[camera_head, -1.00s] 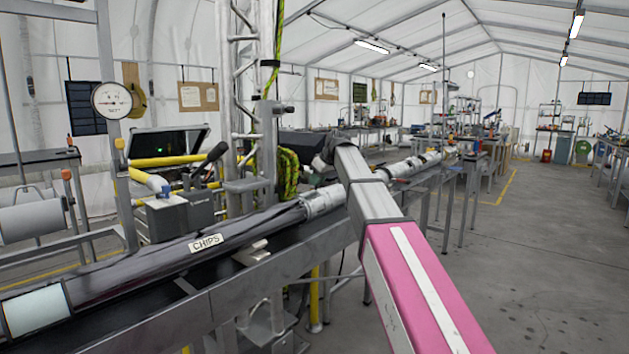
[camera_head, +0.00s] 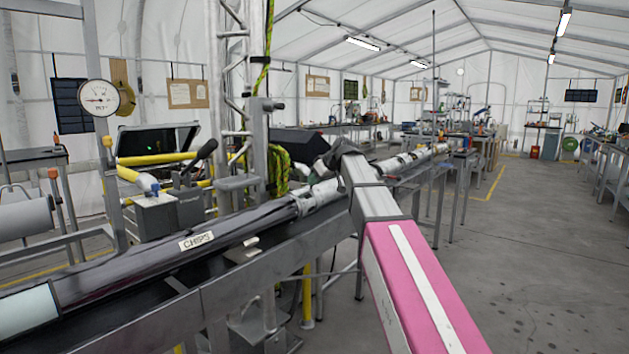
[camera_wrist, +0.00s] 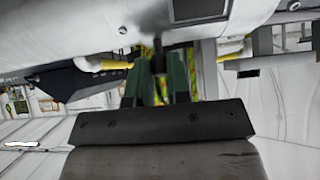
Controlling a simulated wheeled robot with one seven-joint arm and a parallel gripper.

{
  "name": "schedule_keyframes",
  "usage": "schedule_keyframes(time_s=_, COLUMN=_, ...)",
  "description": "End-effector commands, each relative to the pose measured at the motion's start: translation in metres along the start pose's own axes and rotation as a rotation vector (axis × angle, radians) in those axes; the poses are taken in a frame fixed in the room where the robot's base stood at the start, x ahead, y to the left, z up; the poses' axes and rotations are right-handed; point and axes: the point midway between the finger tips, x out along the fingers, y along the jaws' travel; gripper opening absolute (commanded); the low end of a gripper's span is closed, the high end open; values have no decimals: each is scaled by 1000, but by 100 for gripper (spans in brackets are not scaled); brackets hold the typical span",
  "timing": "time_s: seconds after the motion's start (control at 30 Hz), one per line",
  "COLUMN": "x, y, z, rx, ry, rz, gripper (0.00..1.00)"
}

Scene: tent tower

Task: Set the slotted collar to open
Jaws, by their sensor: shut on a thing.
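In the wrist view, a large white cylinder (camera_wrist: 75,22), which looks like the slotted collar, spans the top. It has a dark rectangular slot and a small screw. A short dark peg (camera_wrist: 158,62) hangs from its underside. My gripper (camera_wrist: 159,76) has its green fingers shut on this peg from below. In the head view, a pale sleeve (camera_head: 321,191) sits on the long tube (camera_head: 130,262); I cannot tell whether it is the same collar. No open mark is legible.
A round gauge (camera_head: 98,98) stands at left. Green-yellow rope (camera_head: 278,170) hangs by a lattice mast (camera_head: 230,90). Open grey floor (camera_head: 530,250) lies at right.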

Motion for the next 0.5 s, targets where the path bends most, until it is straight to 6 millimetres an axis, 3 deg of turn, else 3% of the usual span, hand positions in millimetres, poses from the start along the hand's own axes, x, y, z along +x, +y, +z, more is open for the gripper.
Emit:
schedule_keyframes(time_s=0.13, x=0, y=-1, z=6, rx=-1, ry=-14, rz=0, gripper=0)
schedule_keyframes(time_s=0.17, x=0, y=-1, z=6, rx=-1, ry=-14, rz=0, gripper=27)
schedule_keyframes(time_s=0.2, x=0, y=-1, z=5, rx=0, ry=-13, rz=0, gripper=40)
schedule_keyframes(time_s=0.23, x=0, y=-1, z=5, rx=0, ry=-12, rz=0, gripper=43)
schedule_keyframes(time_s=0.5, x=-1, y=0, z=3, rx=0, ry=-8, rz=0, gripper=43)
